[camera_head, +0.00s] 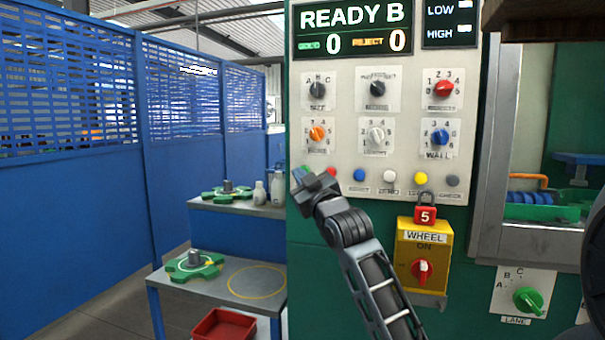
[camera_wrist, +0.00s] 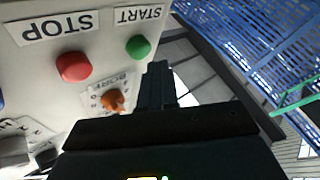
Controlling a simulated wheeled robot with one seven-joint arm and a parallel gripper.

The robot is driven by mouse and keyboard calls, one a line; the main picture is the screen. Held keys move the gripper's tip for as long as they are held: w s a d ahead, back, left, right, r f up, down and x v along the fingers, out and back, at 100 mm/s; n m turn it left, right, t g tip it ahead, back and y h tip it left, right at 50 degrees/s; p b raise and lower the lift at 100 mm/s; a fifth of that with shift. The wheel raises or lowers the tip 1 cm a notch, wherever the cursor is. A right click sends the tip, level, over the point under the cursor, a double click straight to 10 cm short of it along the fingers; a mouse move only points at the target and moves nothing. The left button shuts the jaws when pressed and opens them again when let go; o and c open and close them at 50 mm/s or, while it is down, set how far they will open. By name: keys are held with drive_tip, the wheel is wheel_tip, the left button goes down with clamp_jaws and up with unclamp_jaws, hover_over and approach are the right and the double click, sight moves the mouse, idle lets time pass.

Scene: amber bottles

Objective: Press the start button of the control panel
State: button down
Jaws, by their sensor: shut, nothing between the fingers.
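The control panel (camera_head: 348,105) is a pale upright board on a green cabinet. Its green start button (camera_wrist: 138,47), under a START label, shows in the wrist view. In the head view, a small bit of green (camera_head: 296,172) shows at my gripper's tip. The red stop button (camera_wrist: 73,66) is beside it in the wrist view and is partly visible in the head view (camera_head: 331,171). My gripper (camera_head: 302,181) is shut and empty at the panel's lower left. In the wrist view its fingers (camera_wrist: 157,76) end just beside the green button; contact cannot be told.
Several knobs and a row of small buttons cover the panel. A yellow WHEEL switch box (camera_head: 423,255) with a red padlock (camera_head: 425,214) hangs below. Blue partitions (camera_head: 70,200) and a table (camera_head: 238,300) with green parts stand left.

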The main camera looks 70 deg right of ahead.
drive_tip(key=shift+d, duration=0.15)
idle(0.6)
drive_tip(key=shift+d+b, duration=0.3)
drive_tip(key=shift+d, duration=0.4)
idle(1.0)
drive_tip(key=shift+a, duration=0.85)
drive_tip(key=shift+s+a, duration=0.15)
drive_tip(key=shift+a, duration=1.1)
drive_tip(key=shift+s+a, duration=0.1)
drive_tip(key=shift+a, duration=1.15)
